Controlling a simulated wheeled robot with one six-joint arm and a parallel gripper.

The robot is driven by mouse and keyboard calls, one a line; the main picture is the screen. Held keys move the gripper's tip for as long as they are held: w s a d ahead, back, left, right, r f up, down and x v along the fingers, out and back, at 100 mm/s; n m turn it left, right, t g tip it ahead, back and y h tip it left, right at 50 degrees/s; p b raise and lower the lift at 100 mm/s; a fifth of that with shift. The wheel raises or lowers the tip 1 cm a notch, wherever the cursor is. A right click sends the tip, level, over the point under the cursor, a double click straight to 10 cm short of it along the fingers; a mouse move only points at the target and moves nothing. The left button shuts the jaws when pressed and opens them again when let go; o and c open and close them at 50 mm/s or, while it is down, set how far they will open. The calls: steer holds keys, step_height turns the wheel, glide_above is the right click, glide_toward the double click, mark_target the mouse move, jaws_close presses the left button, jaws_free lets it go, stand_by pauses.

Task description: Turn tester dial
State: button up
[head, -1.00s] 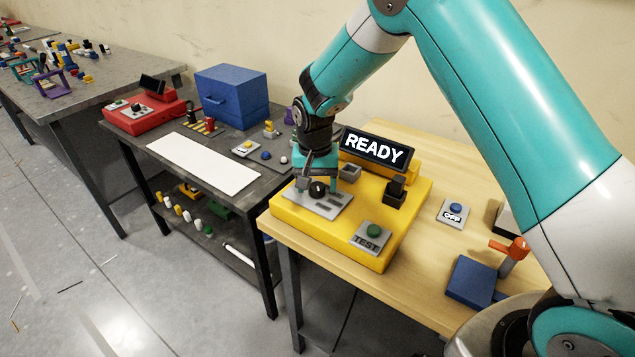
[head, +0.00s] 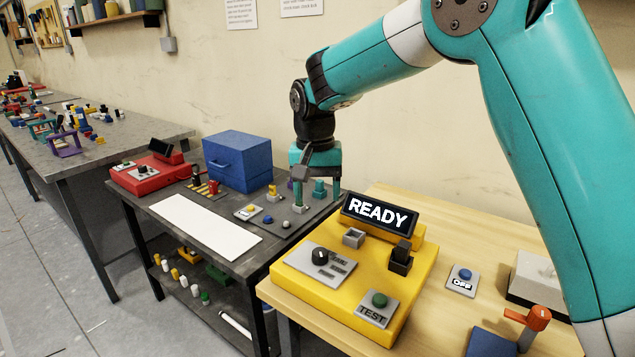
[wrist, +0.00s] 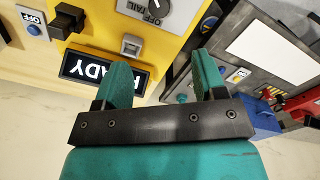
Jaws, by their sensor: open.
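The yellow tester (head: 350,310) stands on the wooden table, with a display reading READY (head: 379,214). Its black dial (head: 319,256) sits on a grey plate at the tester's left. A green TEST button (head: 379,300) is at its front. My gripper (head: 318,205) is open and empty, raised above and behind the dial, over the dark table's right end. In the wrist view, the two teal fingers (wrist: 162,80) are apart with nothing between them.
A blue OFF button (head: 463,276) and an orange-handled lever (head: 535,320) are on the wooden table at right. The dark table holds a blue box (head: 237,160), a red device (head: 150,178) and a white sheet (head: 205,228).

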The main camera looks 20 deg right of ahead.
step_height(320, 180, up, 3)
steer(key=shift+f, duration=0.15)
stand_by(0.3)
